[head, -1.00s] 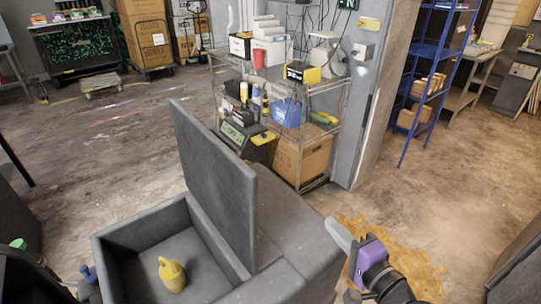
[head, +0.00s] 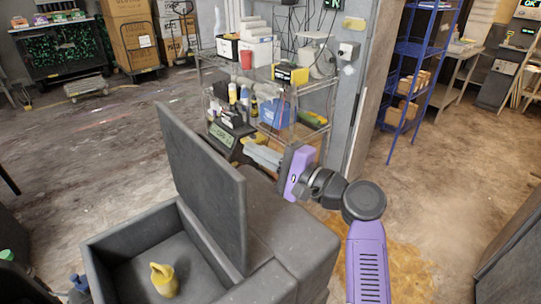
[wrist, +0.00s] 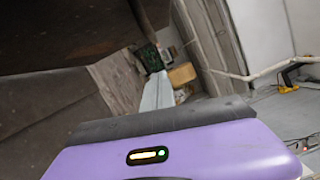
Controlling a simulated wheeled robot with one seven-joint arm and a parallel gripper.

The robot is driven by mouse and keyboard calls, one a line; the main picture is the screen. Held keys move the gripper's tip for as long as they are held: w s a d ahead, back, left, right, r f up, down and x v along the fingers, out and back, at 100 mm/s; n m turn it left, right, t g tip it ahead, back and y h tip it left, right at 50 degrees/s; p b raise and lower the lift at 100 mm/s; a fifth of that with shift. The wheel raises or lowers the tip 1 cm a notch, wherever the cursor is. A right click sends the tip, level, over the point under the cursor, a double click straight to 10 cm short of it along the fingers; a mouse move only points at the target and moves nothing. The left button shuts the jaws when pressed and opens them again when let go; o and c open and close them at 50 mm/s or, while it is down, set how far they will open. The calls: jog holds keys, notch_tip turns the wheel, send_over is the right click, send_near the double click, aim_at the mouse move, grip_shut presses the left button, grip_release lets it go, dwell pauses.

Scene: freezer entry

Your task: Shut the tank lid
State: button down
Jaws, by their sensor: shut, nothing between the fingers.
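The dark grey tank (head: 215,288) stands at the lower left of the head view. Its lid (head: 205,185) stands open, roughly upright along the right side of the opening. A yellow jug-like object (head: 164,280) sits inside the tank. My gripper (head: 252,152) is shut and empty. In the head view it is to the right of the lid's upper part, with its fingers pointing left towards the lid's back side. In the wrist view the grey fingers (wrist: 157,92) show as a narrow strip, and a large dark panel fills the upper left. Whether the fingers touch the lid cannot be told.
A wire shelf (head: 300,95) with boxes and bottles stands behind my gripper, against a grey pillar (head: 345,110). A blue rack (head: 410,90) is farther right. A yellowish-brown stain (head: 410,270) lies on the floor at right.

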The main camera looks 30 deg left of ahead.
jog(key=shift+s+a+r+p, duration=0.25)
jog(key=shift+s+a+p, duration=0.35)
jog(key=shift+s+a, duration=0.3)
jog(key=shift+s+a+r+p, duration=0.25)
jog(key=shift+s+a+p, duration=0.4)
jog(key=shift+a, duration=0.4)
jog(key=shift+s, duration=0.1)
